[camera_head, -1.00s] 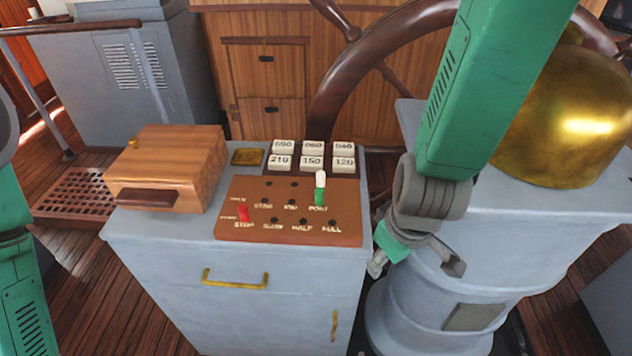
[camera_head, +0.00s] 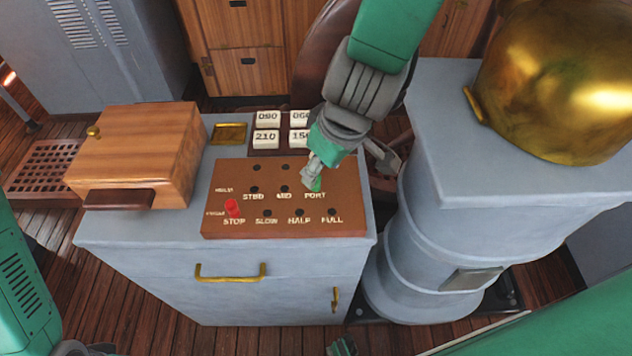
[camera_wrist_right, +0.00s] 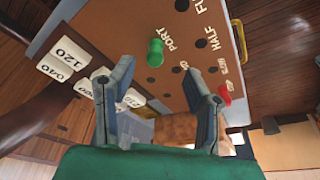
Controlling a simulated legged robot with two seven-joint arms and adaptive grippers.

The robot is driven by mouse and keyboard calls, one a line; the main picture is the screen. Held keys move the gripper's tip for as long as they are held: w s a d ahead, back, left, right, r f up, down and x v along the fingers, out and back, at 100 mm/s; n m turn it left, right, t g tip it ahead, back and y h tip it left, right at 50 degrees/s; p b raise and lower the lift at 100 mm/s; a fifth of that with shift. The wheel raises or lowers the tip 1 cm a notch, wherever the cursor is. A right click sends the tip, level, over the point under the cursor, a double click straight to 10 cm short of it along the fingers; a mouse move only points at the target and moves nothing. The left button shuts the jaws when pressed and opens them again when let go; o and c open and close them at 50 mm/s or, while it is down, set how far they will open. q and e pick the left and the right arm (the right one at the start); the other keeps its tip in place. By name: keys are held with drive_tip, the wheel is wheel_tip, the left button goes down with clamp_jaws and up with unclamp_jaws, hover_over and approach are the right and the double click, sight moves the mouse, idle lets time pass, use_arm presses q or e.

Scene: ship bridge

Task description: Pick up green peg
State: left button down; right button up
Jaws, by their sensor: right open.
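The green peg (camera_head: 317,185) stands in the brown peg board (camera_head: 225,178), beside the word PORT. In the head view my right gripper (camera_head: 311,178) is in front of most of the peg. In the right wrist view the green peg (camera_wrist_right: 155,53) stands upright beyond the fingertips, roughly midway between the two fingers. The right gripper (camera_wrist_right: 158,72) is open there, with nothing between its fingers. My left arm shows at the lower left of the head view, but its gripper cannot be made out.
A red peg (camera_head: 232,207) stands near STOP on the same board. A wooden box (camera_head: 150,150) is left of the board, and white number tiles (camera_head: 266,138) are behind it. A grey pedestal with a brass dome (camera_head: 560,85) stands to the right.

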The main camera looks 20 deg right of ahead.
drive_tip(key=shift+x, duration=1.15)
drive_tip(key=x, duration=0.2)
drive_tip(key=w+b+x, duration=0.1)
drive_tip(key=x, duration=0.1)
drive_tip(key=shift+f, duration=0.2)
drive_tip(key=shift+d+r, duration=0.1)
drive_tip(key=shift+d, duration=0.05)
drive_tip(key=c, duration=0.8)
